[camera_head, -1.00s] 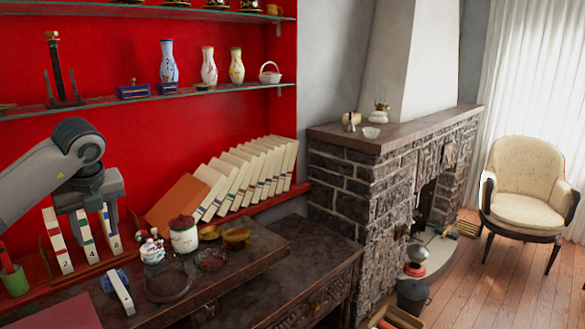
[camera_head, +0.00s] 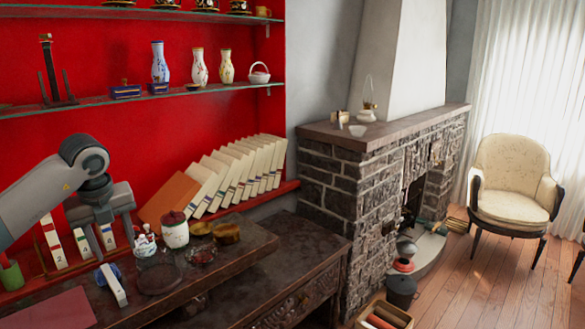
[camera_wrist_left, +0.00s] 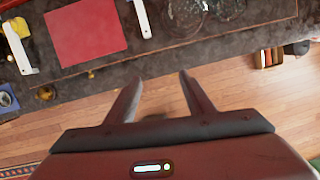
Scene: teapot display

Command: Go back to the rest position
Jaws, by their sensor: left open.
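My left gripper (camera_head: 108,236) is in front of the low red shelf at the left of the head view, its fingers pointing down. In the left wrist view its two fingers (camera_wrist_left: 160,85) stand apart with nothing between them, over the wooden floor by the dark table edge. My right gripper is in neither view.
The dark wooden table (camera_head: 225,270) holds a white jar with a dark red lid (camera_head: 174,231), glass dishes, a red mat (camera_head: 62,310) and a white block (camera_head: 113,285). White binders (camera_head: 235,178) lean on the red shelf. Open floor (camera_head: 490,275) lies at right.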

